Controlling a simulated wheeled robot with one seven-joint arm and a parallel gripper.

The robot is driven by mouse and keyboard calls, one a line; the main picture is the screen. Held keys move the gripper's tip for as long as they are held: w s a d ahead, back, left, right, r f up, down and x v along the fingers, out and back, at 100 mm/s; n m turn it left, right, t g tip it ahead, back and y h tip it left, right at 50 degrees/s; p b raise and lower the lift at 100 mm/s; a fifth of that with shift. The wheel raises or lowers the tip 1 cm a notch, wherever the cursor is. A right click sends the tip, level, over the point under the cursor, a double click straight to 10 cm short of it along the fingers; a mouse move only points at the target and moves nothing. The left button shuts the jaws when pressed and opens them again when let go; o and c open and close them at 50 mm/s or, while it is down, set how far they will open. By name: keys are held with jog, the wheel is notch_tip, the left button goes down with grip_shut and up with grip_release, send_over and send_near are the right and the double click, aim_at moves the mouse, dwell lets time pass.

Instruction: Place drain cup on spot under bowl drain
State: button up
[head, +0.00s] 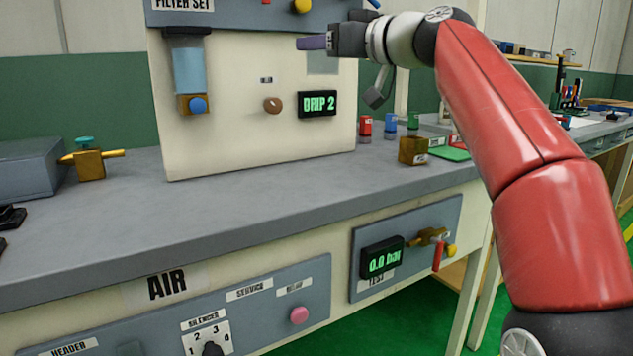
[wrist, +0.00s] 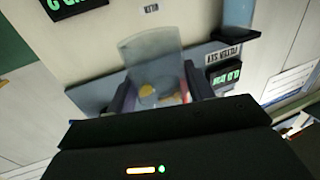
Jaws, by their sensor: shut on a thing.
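My gripper (head: 312,43) is raised in front of the upper right of the cream panel. In the wrist view its two dark fingers (wrist: 160,92) are closed on a clear, see-through cup (wrist: 150,48), which I take for the drain cup. In the head view a pale grey patch below the fingers may be this cup; I cannot be sure. The blue filter bowl (head: 188,70) hangs at the panel's left, with a brass drain and blue knob (head: 197,104) at its bottom. No marked spot shows clearly on the bench below it.
The grey bench top (head: 230,200) is clear in front of the panel. A brass valve (head: 90,163) and a grey box (head: 28,168) stand at the left. Small red and blue cups (head: 365,125), a brass block (head: 412,150) and a green mat (head: 449,153) lie to the right.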

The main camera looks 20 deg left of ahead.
notch_tip(320, 180, down, 20)
jog(key=b, duration=1)
jog(key=shift+r, duration=0.2)
jog(key=shift+f+b, duration=0.15)
jog(key=shift+b, duration=0.25)
jog(key=o, duration=1)
jog(key=shift+o, duration=0.2)
jog(key=shift+p, duration=0.4)
